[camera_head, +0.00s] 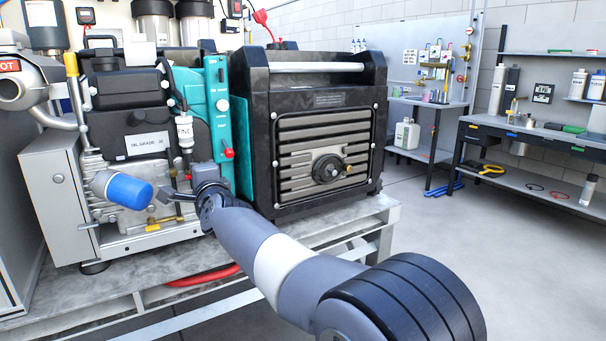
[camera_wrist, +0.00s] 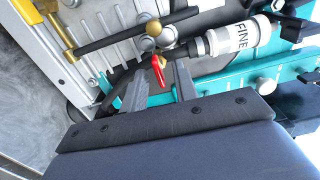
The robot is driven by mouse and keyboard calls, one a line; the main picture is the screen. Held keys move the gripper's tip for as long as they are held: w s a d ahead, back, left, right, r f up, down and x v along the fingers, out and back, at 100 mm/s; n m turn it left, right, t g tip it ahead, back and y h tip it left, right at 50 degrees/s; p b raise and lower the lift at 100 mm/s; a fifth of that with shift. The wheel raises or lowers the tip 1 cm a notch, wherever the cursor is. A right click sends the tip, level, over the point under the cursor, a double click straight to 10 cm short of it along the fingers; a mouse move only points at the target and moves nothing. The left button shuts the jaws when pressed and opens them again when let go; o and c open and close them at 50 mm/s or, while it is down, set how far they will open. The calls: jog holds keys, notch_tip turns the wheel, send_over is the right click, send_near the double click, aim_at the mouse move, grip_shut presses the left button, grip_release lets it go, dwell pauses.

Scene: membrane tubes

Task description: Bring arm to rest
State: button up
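My arm reaches from the lower right across the head view to the machine. My gripper (camera_head: 170,203) is close in front of the machine's lower pipework, just right of the blue filter cap (camera_head: 128,191). In the wrist view, my gripper (camera_wrist: 158,82) has its two grey fingers apart. A small red lever (camera_wrist: 158,70) with a brass knob shows in the gap between them; neither finger appears closed on it. I cannot tell how far beyond the fingertips it lies. A white tube marked FINE (camera_wrist: 236,38) is to the right, near the teal panel (camera_wrist: 225,85).
The machine stands on a grey bench (camera_head: 330,232). A black and teal unit (camera_head: 325,130) with a louvred front is directly right of my gripper. Shelves and a workbench (camera_head: 535,135) stand at the back right. The floor (camera_head: 480,250) between is mostly clear.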

jog(key=shift+s, duration=0.1)
jog(key=b+v, duration=0.2)
jog(key=v, duration=0.8)
jog(key=w+a+n+p, duration=0.5)
jog(key=w+n+p, duration=0.3)
jog(key=n+p, duration=0.8)
jog(key=p, duration=0.3)
jog(key=shift+w+a+r, duration=0.2)
jog(key=shift+a+r, duration=0.1)
jog(key=shift+a, duration=0.05)
dwell(0.4)
jog(key=shift+f+n, duration=0.15)
jog(key=shift+n, duration=0.15)
